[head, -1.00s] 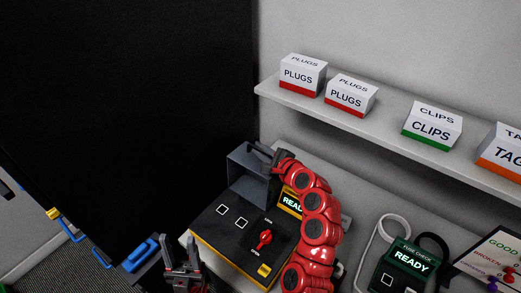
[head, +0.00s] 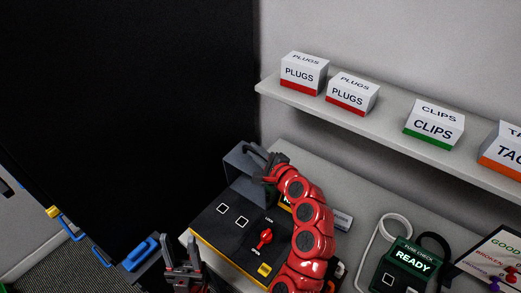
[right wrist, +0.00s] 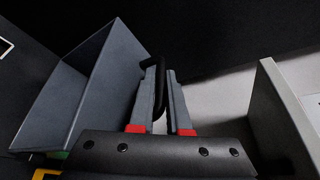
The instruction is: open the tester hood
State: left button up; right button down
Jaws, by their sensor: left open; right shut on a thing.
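The tester (head: 227,231) is a black box with yellow edges, two white-outlined squares and a red knob (head: 265,237). Its grey hood (head: 240,165) stands raised at the back of the tester; it shows in the right wrist view (right wrist: 112,75) as a hollow box. My right gripper (head: 262,157) is at the hood's top edge. In the right wrist view the fingers (right wrist: 165,92) are shut around the black handle (right wrist: 160,80). My left gripper (head: 182,262) is open and empty at the tester's front left. My red right arm hides most of the tester's display.
A shelf (head: 385,125) above holds white boxes labelled PLUGS (head: 303,75), CLIPS (head: 434,125) and others. A fuse check device (head: 412,258) reading READY and a sorting board (head: 490,255) lie right. A large black panel (head: 120,100) fills the left.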

jog(key=shift+s+a+r, duration=0.1)
jog(key=shift+s+a, duration=0.1)
jog(key=shift+s, duration=0.15)
jog(key=shift+w, duration=0.1)
jog(key=c, duration=1.2)
grip_release()
jog(key=shift+o, duration=0.2)
jog(key=shift+d, duration=0.1)
